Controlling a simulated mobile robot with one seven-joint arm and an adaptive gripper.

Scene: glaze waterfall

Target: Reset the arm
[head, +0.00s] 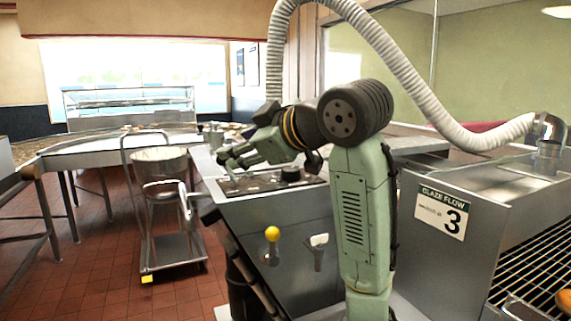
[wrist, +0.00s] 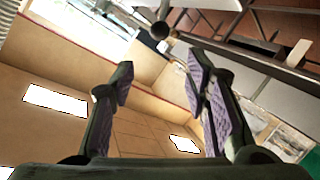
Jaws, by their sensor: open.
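My arm rises in front of the steel machine in the head view, with its green link upright and a black joint at the top. The forearm bends over to the left. My gripper (head: 226,159) is at its end, above the dark control panel (head: 262,183) on top of the machine; I cannot tell the exact gap. In the wrist view my gripper (wrist: 158,82) has its two purple-padded fingers spread wide apart, with nothing between them. That view looks up at a tan wall and bright ceiling lights, tilted.
A yellow knob (head: 272,234) and a pale lever (head: 319,241) stick out of the machine front. A wheeled cart with a steel bowl (head: 160,160) stands left on red tiles. A white ribbed hose (head: 405,75) arches behind my arm. A sign reading Glaze Flow 3 (head: 442,212) is at right.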

